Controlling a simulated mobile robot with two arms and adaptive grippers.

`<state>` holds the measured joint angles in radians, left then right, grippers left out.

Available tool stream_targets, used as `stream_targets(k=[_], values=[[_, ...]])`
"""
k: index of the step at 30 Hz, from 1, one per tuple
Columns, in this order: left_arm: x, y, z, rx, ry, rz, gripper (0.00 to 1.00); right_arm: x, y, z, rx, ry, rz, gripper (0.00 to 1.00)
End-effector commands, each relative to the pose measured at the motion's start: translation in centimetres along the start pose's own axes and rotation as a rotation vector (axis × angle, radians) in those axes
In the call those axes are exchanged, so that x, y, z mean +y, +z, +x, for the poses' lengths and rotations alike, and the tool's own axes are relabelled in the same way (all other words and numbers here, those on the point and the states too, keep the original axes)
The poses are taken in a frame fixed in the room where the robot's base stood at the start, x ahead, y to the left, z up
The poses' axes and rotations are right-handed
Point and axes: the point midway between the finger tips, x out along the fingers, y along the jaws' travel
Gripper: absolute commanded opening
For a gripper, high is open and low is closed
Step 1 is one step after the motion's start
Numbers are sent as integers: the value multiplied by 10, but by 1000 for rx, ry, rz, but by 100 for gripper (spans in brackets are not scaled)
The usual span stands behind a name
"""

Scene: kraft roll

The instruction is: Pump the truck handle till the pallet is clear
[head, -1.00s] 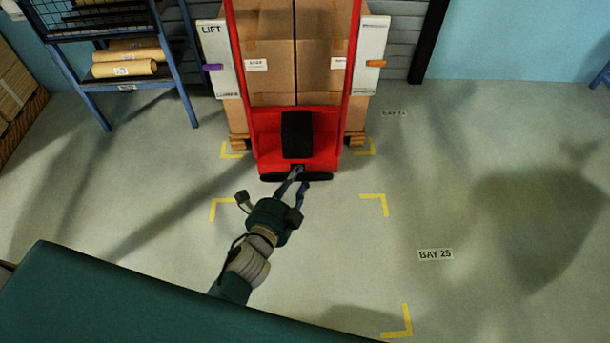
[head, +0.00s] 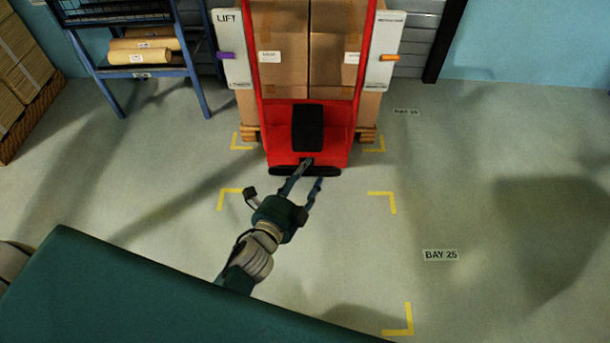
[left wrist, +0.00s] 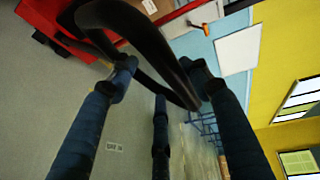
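The red pallet truck (head: 282,152) stands upright at top centre of the head view, with a black block (head: 308,128) on its front. A black bar (head: 282,172), apparently its handle, crosses its lower front edge. In the left wrist view the black handle (left wrist: 150,35) is a thick curved loop passing between my fingers. My left gripper (head: 312,172) is open at the handle, its fingers apart around it. Contact cannot be told. Cartons (head: 282,70) sit on the wooden pallet (head: 249,133) behind the truck; any floor gap is unclear. My right gripper is not in view.
White panels flank the load, the left marked LIFT (head: 230,45), the right with an orange peg (head: 390,57). A blue rack (head: 190,75) with paper rolls (head: 140,57) stands left. Yellow corner marks (head: 392,204) lie on the floor. The floor right is clear.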

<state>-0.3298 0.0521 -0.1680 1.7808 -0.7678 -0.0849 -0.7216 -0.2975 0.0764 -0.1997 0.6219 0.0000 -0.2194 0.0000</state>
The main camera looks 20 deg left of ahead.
Motion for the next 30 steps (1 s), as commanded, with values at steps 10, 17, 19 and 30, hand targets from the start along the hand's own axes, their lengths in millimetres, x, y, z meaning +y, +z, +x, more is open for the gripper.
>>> stream_targets(k=[10, 17, 19, 30], values=[[3, -1, -10, 3, 4, 1, 45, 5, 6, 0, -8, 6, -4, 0], [3, -1, -56, 1, 7, 0, 45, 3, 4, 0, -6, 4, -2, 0], [3, 0, -71, -1, 6, 0, 45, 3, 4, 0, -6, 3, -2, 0], [0, 0, -119, 0, 0, 1, 45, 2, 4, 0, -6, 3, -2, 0]])
